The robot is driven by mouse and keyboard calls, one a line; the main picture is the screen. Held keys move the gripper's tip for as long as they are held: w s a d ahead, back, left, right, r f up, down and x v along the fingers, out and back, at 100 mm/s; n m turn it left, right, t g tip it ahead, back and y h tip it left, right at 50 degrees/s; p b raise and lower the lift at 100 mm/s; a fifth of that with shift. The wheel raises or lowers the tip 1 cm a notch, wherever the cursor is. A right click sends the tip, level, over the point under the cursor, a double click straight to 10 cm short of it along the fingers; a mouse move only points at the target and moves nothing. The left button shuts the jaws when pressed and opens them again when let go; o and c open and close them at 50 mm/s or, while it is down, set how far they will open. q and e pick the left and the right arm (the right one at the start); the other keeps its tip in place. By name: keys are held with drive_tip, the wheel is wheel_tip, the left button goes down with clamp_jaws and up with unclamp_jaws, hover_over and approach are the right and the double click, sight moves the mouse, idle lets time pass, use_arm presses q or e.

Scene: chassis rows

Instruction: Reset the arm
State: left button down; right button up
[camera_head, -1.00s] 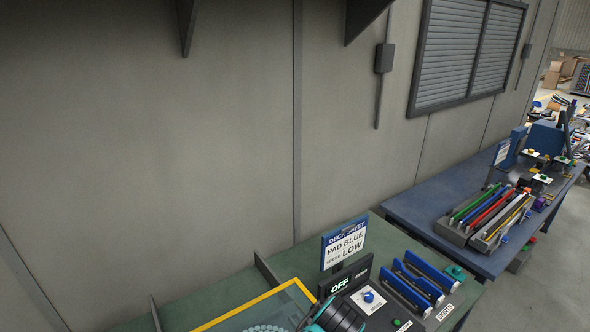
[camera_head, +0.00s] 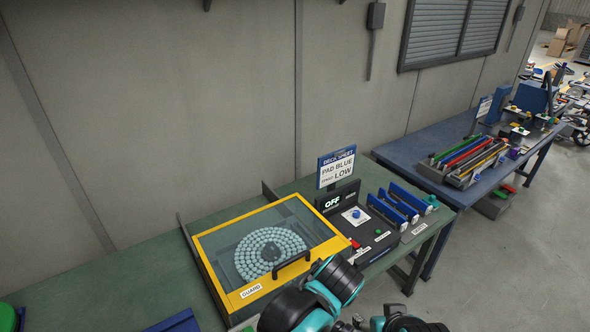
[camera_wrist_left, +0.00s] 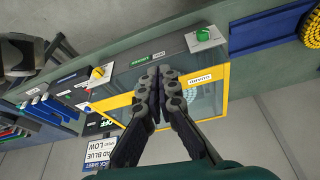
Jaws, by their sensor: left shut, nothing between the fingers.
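My left gripper (camera_wrist_left: 157,95) shows in the left wrist view, its dark fingers together with nothing between them. It is in front of the yellow-framed guard (camera_wrist_left: 218,120) in that view; I cannot tell whether it touches it. In the head view teal and black parts of my arm enter at the bottom centre, in front of the bench. The fingers cannot be made out clearly there. My right gripper cannot be identified in either view.
The closed yellow-framed guard (camera_head: 222,228) with a black handle covers a round beaded disc (camera_head: 268,252) on the green bench. Right of it are a control panel with an OFF display (camera_head: 333,202), a sign (camera_head: 337,167) and blue racks (camera_head: 408,196). A blue table (camera_head: 398,150) stands beyond.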

use_arm(q)
drive_tip(key=s+a+f+m+t+b, duration=0.1)
drive_tip(key=s+a+f+m+b, duration=0.1)
drive_tip(key=a+f+b, duration=0.6)
drive_tip(key=s+a+f+m+t+h+b, duration=0.1)
drive_tip(key=s+a+f+m+t+b, duration=0.1)
drive_tip(key=a+f+b, duration=0.7)
drive_tip(key=s+a+m+b, duration=0.1)
drive_tip(key=s+a+b, duration=0.1)
drive_tip(key=a, duration=0.2)
drive_tip(key=shift+f+h, duration=0.15)
drive_tip(key=shift+h, duration=0.15)
use_arm(e)
wheel_tip(320, 180, down, 20)
drive_tip(key=s, duration=0.1)
drive_tip(key=shift+s+r, duration=0.2)
drive_tip(key=shift+s, duration=0.2)
